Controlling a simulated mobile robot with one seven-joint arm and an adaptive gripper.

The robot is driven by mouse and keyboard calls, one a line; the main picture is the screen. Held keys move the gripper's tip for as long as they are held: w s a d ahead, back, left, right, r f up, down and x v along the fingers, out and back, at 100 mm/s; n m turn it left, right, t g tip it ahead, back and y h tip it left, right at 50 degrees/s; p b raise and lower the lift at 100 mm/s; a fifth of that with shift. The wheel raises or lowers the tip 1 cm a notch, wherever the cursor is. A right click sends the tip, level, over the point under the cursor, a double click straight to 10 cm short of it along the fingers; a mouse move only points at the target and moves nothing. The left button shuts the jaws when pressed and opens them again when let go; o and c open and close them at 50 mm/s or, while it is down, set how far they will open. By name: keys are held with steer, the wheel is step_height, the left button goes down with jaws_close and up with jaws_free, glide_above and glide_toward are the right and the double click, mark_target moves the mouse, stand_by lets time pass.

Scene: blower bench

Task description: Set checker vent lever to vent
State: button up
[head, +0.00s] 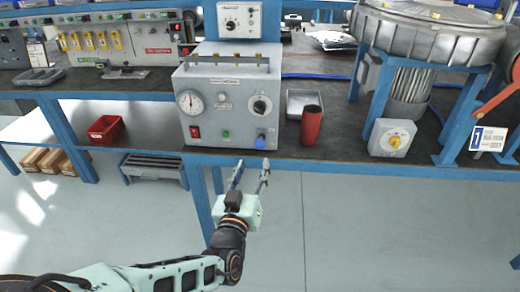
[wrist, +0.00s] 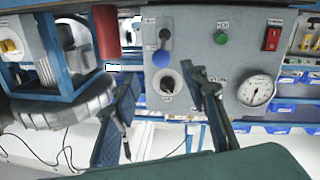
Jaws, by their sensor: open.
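The grey checker box (head: 228,100) stands at the bench's front edge. Its vent lever has a blue knob (head: 260,143), low on the right of the front panel in the head view. In the wrist view, where the panel appears upside down, the blue knob (wrist: 161,58) sits beside a dark lever stem. The lever's labels are too small to read. My gripper (head: 251,166) is open and empty, in front of and below the panel's lower right. In the wrist view its fingers (wrist: 165,85) spread on either side of the blue knob and black dial, apparently without touching.
The panel also carries a gauge (head: 190,102), black dial (head: 261,105), red switch (head: 195,132) and green button (head: 226,134). A red cylinder (head: 311,126) stands just right of the box, before a small tray (head: 305,100). The blower (head: 425,35) is farther right. Open floor lies before the bench.

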mark_target(259, 148)
steer(key=w, duration=0.3)
steer(key=w+d, duration=0.1)
steer(key=w, duration=0.3)
steer(key=w+b, duration=0.1)
steer(key=w, duration=0.2)
steer(key=shift+w+d, duration=0.2)
steer(key=shift+w, duration=0.15)
jaws_close()
